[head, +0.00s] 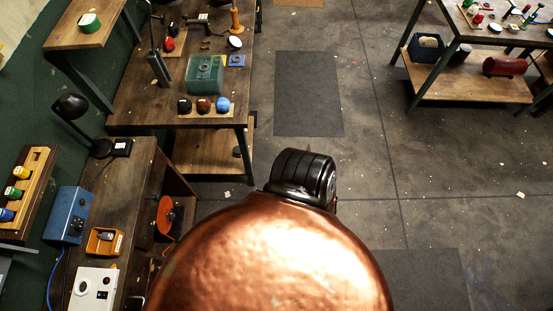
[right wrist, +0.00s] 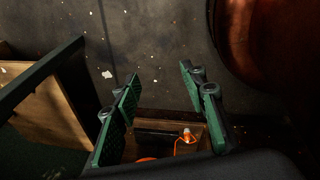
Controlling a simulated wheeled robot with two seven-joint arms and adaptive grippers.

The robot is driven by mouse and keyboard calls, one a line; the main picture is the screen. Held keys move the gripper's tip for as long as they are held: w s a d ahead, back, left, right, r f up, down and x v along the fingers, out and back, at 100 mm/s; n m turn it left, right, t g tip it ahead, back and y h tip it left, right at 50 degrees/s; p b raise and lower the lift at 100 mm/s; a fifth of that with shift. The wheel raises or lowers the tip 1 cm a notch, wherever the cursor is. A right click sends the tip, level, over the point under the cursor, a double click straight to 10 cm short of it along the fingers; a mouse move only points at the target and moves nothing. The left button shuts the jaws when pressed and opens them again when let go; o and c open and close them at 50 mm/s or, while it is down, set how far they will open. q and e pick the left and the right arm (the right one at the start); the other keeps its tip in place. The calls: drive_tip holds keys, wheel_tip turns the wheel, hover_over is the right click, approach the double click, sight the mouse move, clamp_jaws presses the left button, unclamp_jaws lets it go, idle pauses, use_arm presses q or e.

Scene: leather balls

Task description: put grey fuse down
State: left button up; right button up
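No fuse can be named as grey for certain. In the head view, a small dark grey piece (head: 106,236) lies in an orange tray (head: 92,246) on the near left bench; I cannot tell if it is the grey fuse. A wooden rack (head: 37,190) at the far left holds yellow, green and blue capped pieces. My right gripper (right wrist: 160,88) shows in the right wrist view, its green-padded fingers wide apart with nothing held between them. My left gripper is out of view.
A blue box (head: 70,215), a white switch box (head: 95,288) and a black lamp (head: 72,106) stand around the near left bench. A further bench (head: 150,100) holds a green translucent box (head: 205,74). Open floor (head: 370,150) lies to the right.

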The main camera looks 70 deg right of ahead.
drive_tip(key=s+f+m+g, duration=0.1)
drive_tip(key=s+m, duration=0.4)
drive_tip(key=s, duration=0.6)
drive_tip(key=shift+d+f+g, duration=0.25)
drive_tip(key=shift+f+g, duration=0.15)
drive_tip(key=shift+f, duration=0.45)
drive_tip(key=shift+c, duration=0.3)
